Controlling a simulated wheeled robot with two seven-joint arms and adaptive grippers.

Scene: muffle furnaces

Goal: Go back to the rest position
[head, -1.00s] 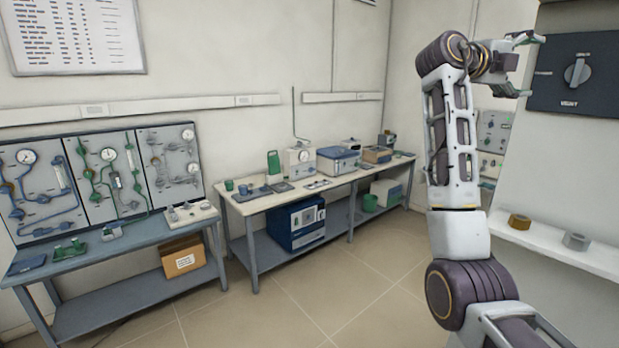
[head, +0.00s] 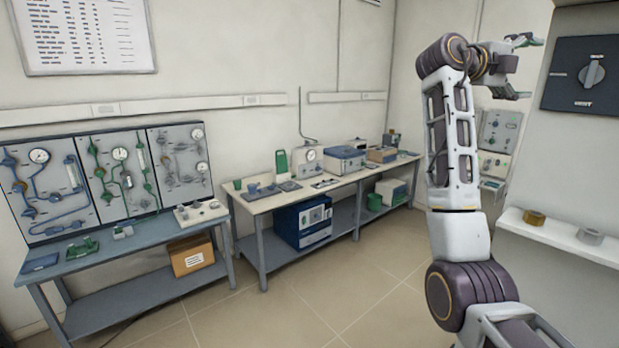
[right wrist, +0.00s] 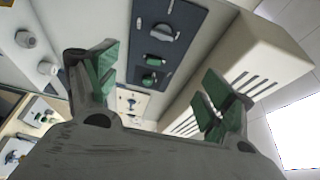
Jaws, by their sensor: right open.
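My right gripper (head: 527,67) is raised at the upper right of the head view, at the end of my bent right arm. Its fingers point to the right, toward the dark panel with a rotary knob (head: 592,73), and look apart from it. In the right wrist view the green-padded fingers (right wrist: 160,92) are spread wide with nothing between them. Beyond them that view shows a dark panel with a knob and green buttons (right wrist: 152,62). My left gripper is not in view.
A shelf (head: 560,236) at the right holds a brown ring (head: 534,217) and a grey ring (head: 590,236). A blue workbench (head: 130,248) with gauge boards stands left. A longer bench (head: 262,204) with instruments runs along the back wall. The tiled floor (head: 330,300) between is clear.

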